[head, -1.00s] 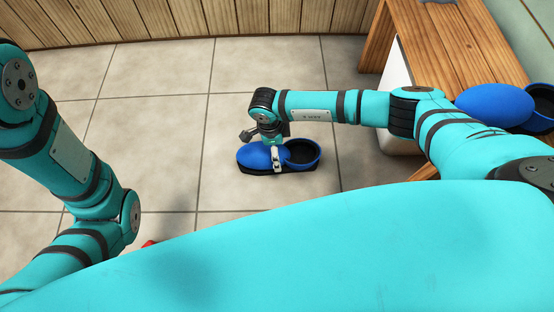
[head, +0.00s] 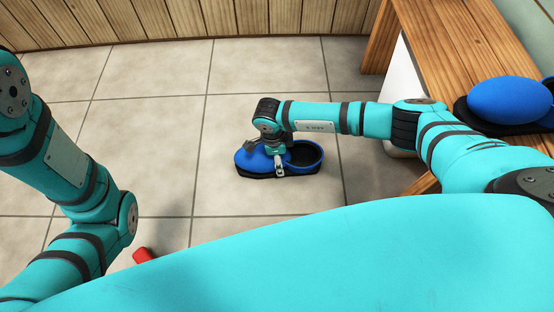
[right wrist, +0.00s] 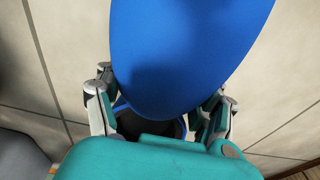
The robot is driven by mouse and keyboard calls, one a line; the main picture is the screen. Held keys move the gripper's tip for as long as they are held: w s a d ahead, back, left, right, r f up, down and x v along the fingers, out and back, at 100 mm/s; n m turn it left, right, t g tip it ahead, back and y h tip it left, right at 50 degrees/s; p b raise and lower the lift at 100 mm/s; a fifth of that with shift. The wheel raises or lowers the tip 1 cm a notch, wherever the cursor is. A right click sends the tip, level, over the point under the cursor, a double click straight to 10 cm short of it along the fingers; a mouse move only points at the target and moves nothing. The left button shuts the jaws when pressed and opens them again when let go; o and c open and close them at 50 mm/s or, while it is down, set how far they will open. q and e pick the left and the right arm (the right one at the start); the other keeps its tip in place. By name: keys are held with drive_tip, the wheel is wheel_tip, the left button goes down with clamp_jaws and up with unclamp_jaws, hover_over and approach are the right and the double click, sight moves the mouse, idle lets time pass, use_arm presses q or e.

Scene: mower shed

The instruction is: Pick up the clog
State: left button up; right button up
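A blue clog (head: 252,161) with a dark sole lies on the tiled floor, toe to the left and round heel opening to the right. My right gripper (head: 279,166) is low over its middle, with one pale finger down along the near side. In the right wrist view the clog (right wrist: 190,50) runs between the two fingers of the gripper (right wrist: 160,108), which are spread on either side of it. Any contact is hard to make out. A second blue clog (head: 508,100) rests on the wooden bench. My left gripper is outside the view.
The wooden bench (head: 440,50) stands at the right, with a white panel (head: 398,90) under its top. A small red object (head: 143,255) lies on the floor at lower left, partly hidden. The floor left of and behind the clog is clear, back to the plank wall (head: 180,22).

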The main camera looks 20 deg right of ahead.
drive_tip(key=c, duration=0.9)
drive_tip(key=shift+r, duration=0.15)
